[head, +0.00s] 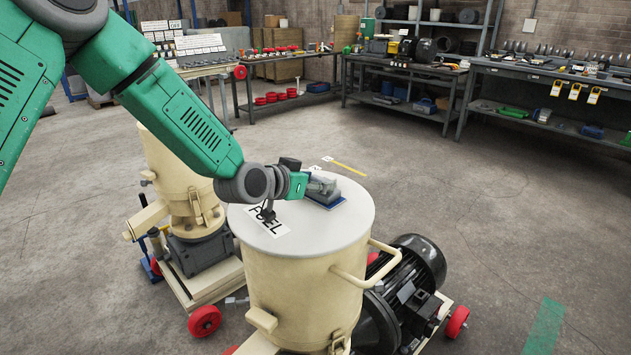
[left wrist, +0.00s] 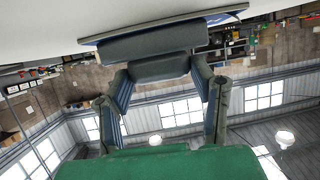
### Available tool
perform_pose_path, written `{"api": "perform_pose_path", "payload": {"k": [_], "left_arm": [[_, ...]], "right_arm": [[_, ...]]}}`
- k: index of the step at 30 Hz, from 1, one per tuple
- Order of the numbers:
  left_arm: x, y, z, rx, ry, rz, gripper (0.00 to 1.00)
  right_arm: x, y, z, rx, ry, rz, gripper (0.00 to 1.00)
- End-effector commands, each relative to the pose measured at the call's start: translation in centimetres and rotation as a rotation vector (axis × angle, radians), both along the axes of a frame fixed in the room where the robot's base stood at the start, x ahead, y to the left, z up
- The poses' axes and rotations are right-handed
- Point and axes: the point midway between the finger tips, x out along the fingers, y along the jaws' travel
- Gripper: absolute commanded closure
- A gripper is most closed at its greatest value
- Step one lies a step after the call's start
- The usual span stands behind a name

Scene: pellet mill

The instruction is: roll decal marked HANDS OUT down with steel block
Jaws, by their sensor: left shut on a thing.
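My left gripper (head: 322,186) reaches over the round grey lid (head: 350,222) of the cream mill, near the lid's far side. It is shut on a grey block, the steel block (left wrist: 152,42), seen at the fingertips in the left wrist view. A flat blue-edged piece (head: 331,204) lies under the fingertips on the lid; it also shows in the left wrist view (left wrist: 225,21). Whether the block touches it I cannot tell. No HANDS OUT lettering is readable. My right gripper is out of view.
A second cream mill (head: 165,170) stands close behind on the left. A black motor (head: 410,270) and a side handle (head: 365,275) stick out at the right of the near mill.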

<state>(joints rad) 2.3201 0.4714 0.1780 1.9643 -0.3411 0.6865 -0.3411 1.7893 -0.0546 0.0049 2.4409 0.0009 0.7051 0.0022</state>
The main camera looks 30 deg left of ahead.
Motion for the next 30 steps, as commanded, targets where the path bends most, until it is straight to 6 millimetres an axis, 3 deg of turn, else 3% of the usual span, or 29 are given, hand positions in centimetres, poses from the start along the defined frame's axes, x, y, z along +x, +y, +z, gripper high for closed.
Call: {"api": "perform_pose_path", "payload": {"k": [30], "left_arm": [[1.3, 5.5, 0.0, -0.001, -0.002, 0.000, 1.00]], "right_arm": [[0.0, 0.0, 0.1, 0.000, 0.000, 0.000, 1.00]]}}
